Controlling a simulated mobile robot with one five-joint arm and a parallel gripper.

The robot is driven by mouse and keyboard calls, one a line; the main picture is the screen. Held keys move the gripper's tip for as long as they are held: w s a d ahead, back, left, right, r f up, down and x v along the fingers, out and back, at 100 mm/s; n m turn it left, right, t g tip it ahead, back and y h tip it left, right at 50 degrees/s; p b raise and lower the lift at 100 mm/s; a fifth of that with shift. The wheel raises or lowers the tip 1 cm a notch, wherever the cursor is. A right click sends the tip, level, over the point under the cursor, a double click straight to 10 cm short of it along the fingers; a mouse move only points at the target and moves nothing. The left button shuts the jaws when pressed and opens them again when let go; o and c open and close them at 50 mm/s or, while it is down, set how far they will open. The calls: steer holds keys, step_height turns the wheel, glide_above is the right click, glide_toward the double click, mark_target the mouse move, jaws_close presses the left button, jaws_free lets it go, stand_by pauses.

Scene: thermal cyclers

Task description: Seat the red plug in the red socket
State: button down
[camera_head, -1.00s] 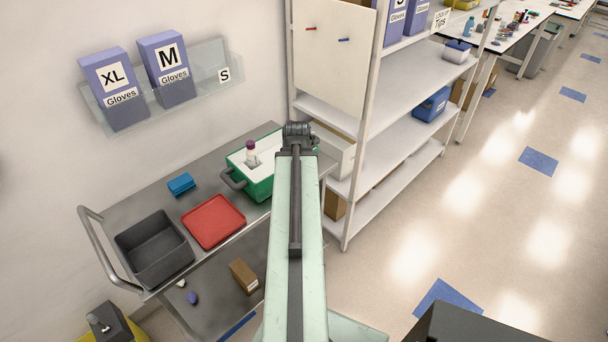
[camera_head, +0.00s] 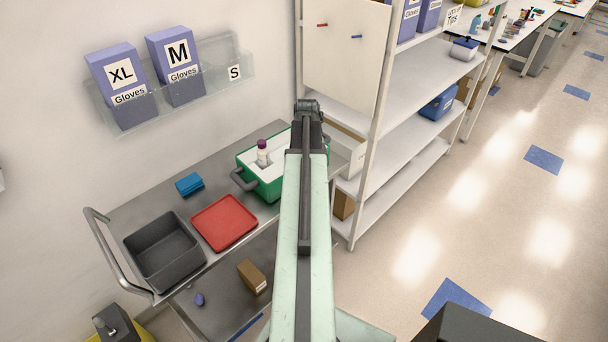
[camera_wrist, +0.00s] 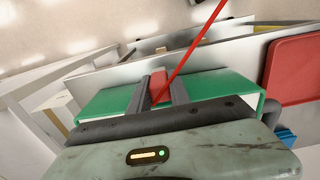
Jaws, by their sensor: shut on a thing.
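In the wrist view my gripper (camera_wrist: 161,88) is shut on a small red block, which looks like the red plug (camera_wrist: 159,86). A thin red cable (camera_wrist: 196,45) runs from near it up to the right. In the head view my arm reaches away toward the wall, and its end hides the gripper and the plug. A small red piece (camera_head: 322,25) and a small blue piece (camera_head: 357,37) sit on a white upright board (camera_head: 343,70) at the shelf's end. I cannot tell whether the red piece is the red socket.
A white shelf rack (camera_head: 400,130) stands beyond. Floor is clear at right (camera_head: 500,210).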

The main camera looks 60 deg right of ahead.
steer(key=shift+w+d, duration=0.25)
steer(key=shift+d, duration=0.1)
steer(key=f+b, duration=0.4)
steer(key=shift+d, duration=0.2)
steer(key=shift+w+a+r, duration=0.1)
steer(key=shift+w+r, duration=0.1)
steer(key=c, duration=1.2)
jaws_free()
steer(key=shift+r+p, duration=0.1)
steer(key=shift+p, duration=0.25)
step_height(320, 180, up, 12)
steer(key=p, duration=1.2)
